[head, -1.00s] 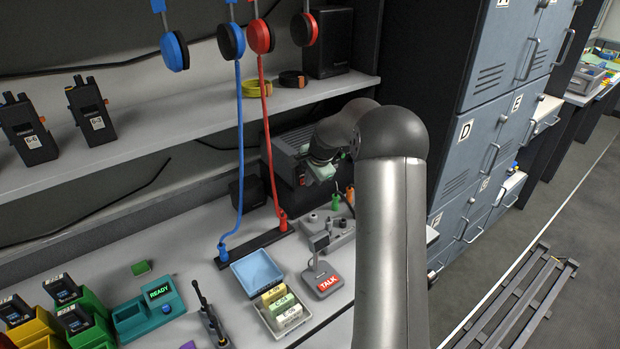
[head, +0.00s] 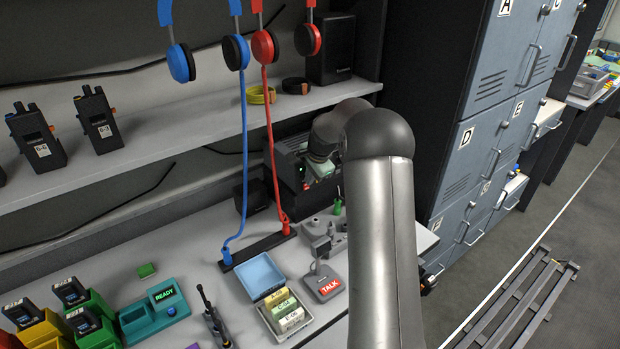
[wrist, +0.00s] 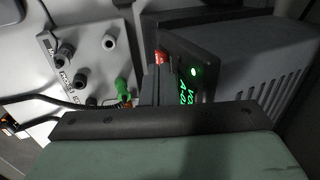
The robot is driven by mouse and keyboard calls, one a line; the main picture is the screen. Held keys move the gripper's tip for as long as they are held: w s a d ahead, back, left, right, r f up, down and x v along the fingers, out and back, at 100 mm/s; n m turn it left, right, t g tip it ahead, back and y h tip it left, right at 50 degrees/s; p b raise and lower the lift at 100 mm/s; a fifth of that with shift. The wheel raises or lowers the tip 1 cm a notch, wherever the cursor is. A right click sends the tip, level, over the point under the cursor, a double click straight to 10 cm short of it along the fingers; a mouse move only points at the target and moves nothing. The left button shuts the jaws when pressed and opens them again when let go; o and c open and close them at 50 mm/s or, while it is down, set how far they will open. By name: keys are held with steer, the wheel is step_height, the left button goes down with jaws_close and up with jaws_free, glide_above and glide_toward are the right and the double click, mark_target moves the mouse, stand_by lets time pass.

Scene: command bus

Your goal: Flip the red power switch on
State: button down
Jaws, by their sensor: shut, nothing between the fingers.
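The power supply (head: 290,150), a dark grey box with a vented side, stands at the back of the desk under the shelf. In the wrist view, a red switch (wrist: 160,58) shows partly at the edge of its front. A green light (wrist: 193,72) and green display characters (wrist: 185,92) glow there. My gripper (head: 322,168) is at the front of the box, shut and empty.
A grey socket panel with knobs and a green plug (wrist: 123,88) sits beside the power supply. A TALK microphone base (head: 325,283), a blue tray (head: 260,275) and headset cables are nearby. The shelf (head: 200,125) is above; lockers (head: 480,150) stand at the right.

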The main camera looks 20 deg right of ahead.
steer(key=shift+s, duration=0.1)
steer(key=s+b+v, duration=0.1)
steer(key=b+v, duration=0.2)
steer(key=v, duration=0.8)
steer(key=shift+s, duration=0.2)
steer(key=shift+d+r, duration=0.1)
steer(key=shift+d, duration=0.05)
steer(key=s+a+n+g, duration=0.2)
steer(key=s+a+n, duration=0.7)
steer(key=s+a, duration=0.8)
steer(key=s+a+f+n, duration=0.1)
steer(key=s+f+n, duration=0.2)
steer(key=s, duration=0.6)
steer(key=s+a+f+n+g, duration=0.1)
steer(key=s+a+f+n, duration=0.1)
steer(key=s, duration=0.8)
step_height(320, 180, down, 2)
steer(key=shift+s+n+h, duration=0.3)
steer(key=shift+n+h, duration=0.1)
steer(key=shift+n, duration=0.5)
